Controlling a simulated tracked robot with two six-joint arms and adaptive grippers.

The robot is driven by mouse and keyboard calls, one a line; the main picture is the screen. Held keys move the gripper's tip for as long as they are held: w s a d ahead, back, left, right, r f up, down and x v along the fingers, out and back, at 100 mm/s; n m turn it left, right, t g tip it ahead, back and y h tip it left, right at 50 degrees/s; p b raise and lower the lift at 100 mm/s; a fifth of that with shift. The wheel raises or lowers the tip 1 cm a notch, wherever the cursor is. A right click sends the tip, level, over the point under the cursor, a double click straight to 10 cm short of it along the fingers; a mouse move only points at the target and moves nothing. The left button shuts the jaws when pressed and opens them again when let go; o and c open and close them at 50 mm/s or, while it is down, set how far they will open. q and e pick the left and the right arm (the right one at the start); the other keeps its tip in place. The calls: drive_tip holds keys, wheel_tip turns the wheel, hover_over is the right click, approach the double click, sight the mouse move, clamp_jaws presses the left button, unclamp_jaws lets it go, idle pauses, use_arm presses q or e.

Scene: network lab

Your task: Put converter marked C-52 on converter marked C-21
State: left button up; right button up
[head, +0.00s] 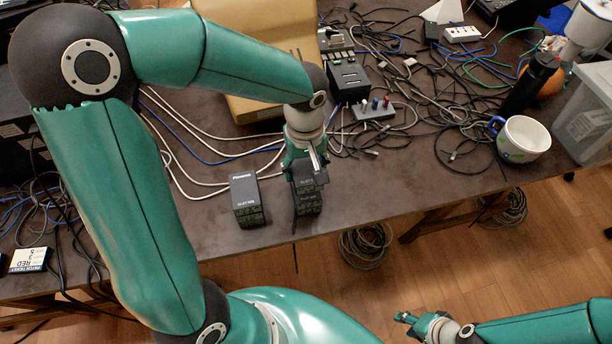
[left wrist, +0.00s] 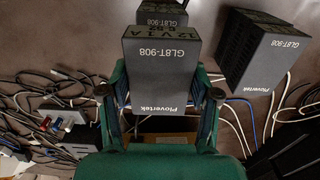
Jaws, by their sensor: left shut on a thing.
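My left gripper (head: 306,172) is shut on a dark grey box-shaped converter (head: 308,185), printed Plovertek GL8T-908 in the left wrist view (left wrist: 160,72). A second dark converter (head: 308,206) stands directly below or just in front of it near the table's front edge; its top shows behind the held one in the left wrist view (left wrist: 163,12). I cannot tell whether the two touch. A third similar converter (head: 246,200) stands apart to the left, and at the right of the left wrist view (left wrist: 262,50). My right gripper (head: 405,318) is off the table, empty.
The table (head: 345,210) is bare right of the converters. Loose cables (head: 205,165) lie behind and to the left. A beige case (head: 285,60), a black box (head: 347,80), a blue-handled mug (head: 523,138) and a clear bin (head: 590,115) stand further off.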

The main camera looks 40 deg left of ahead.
sight(305, 176)
use_arm(q)
drive_tip(key=shift+f, duration=1.8)
drive_tip(key=o, duration=1.4)
drive_tip(key=shift+f, duration=0.1)
drive_tip(key=shift+r, duration=0.35)
wheel_tip(305, 176, up, 12)
drive_tip(key=shift+f+p, duration=0.2)
drive_tip(key=shift+p, duration=0.15)
